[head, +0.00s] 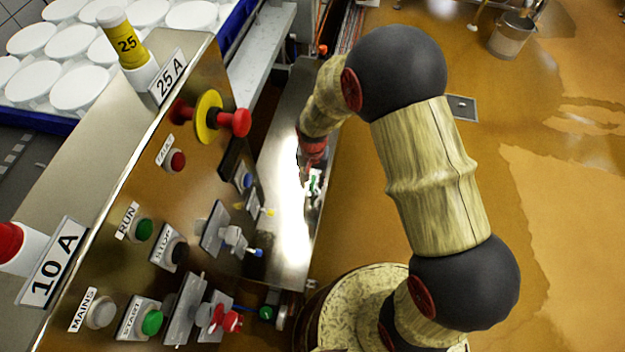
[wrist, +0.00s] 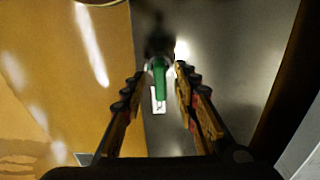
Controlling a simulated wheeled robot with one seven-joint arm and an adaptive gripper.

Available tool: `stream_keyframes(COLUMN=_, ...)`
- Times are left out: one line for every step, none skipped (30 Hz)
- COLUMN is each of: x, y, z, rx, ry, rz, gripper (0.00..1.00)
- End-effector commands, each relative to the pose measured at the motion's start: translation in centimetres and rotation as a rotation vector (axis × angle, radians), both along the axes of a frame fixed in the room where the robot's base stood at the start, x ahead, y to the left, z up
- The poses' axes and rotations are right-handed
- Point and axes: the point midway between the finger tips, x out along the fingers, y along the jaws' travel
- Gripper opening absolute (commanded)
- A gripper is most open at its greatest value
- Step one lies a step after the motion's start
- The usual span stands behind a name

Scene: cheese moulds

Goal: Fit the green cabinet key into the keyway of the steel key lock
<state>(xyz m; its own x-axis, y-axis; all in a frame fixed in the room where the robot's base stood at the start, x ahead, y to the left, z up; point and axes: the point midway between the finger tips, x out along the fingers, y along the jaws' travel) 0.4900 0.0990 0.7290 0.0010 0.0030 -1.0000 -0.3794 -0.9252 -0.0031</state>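My gripper (wrist: 161,71) is open, with a gap visible on each side of the key. In the head view my gripper (head: 312,164) is low over a steel shelf, and a bit of green (head: 315,183) shows just below it. The control panel carries several steel plates with barrels, one (head: 217,229) with a blue-ended piece. I cannot tell which is the steel key lock; its keyway is not discernible.
The sloping control panel (head: 195,60) stands left of the arm, with buttons and a protruding red knob (head: 241,122). The steel shelf (head: 285,215) runs beside it. White moulds (head: 83,87) fill a blue crate at upper left. The wet brown floor at right is mostly open.

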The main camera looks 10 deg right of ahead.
Motion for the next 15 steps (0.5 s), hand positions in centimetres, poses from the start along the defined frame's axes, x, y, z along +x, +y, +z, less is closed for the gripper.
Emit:
stream_keyframes(x=0.0, y=0.0, z=0.0, rx=0.0, ry=0.0, rz=0.0, gripper=0.3)
stream_keyframes(x=0.0, y=0.0, z=0.0, rx=0.0, ry=0.0, rz=0.0, gripper=0.3)
stream_keyframes(x=0.0, y=0.0, z=0.0, rx=0.0, ry=0.0, rz=0.0, gripper=0.3)
stream_keyframes(x=0.0, y=0.0, z=0.0, rx=0.0, ry=0.0, rz=0.0, gripper=0.3)
stream_keyframes(x=0.0, y=0.0, z=0.1, rx=0.0, ry=0.0, rz=0.0, gripper=0.3)
stream_keyframes(x=0.0, y=0.0, z=0.3, rx=0.0, ry=0.0, rz=0.0, gripper=0.3)
stream_keyframes(x=0.0, y=0.0, z=0.5, rx=0.001, ry=-0.001, rz=0.0, gripper=0.3)
stream_keyframes(x=0.0, y=0.0, z=0.8, rx=0.001, ry=-0.001, rz=0.0, gripper=0.3)
stream_keyframes(x=0.1, y=0.0, z=1.3, rx=0.0, ry=-0.002, rz=0.0, gripper=0.3)
stream_keyframes(x=0.1, y=0.0, z=1.8, rx=0.0, ry=-0.002, rz=0.0, gripper=0.3)
stream_keyframes(x=0.1, y=0.0, z=2.3, rx=0.0, ry=-0.002, rz=0.0, gripper=0.3)
stream_keyframes(x=0.1, y=0.0, z=3.1, rx=0.0, ry=-0.002, rz=0.0, gripper=0.3)
stream_keyframes(x=0.1, y=0.0, z=3.7, rx=0.001, ry=-0.004, rz=0.0, gripper=0.3)
stream_keyframes(x=0.1, y=0.0, z=4.4, rx=0.001, ry=-0.004, rz=0.0, gripper=0.3)
stream_keyframes(x=0.1, y=0.0, z=5.3, rx=0.001, ry=-0.004, rz=0.0, gripper=0.3)
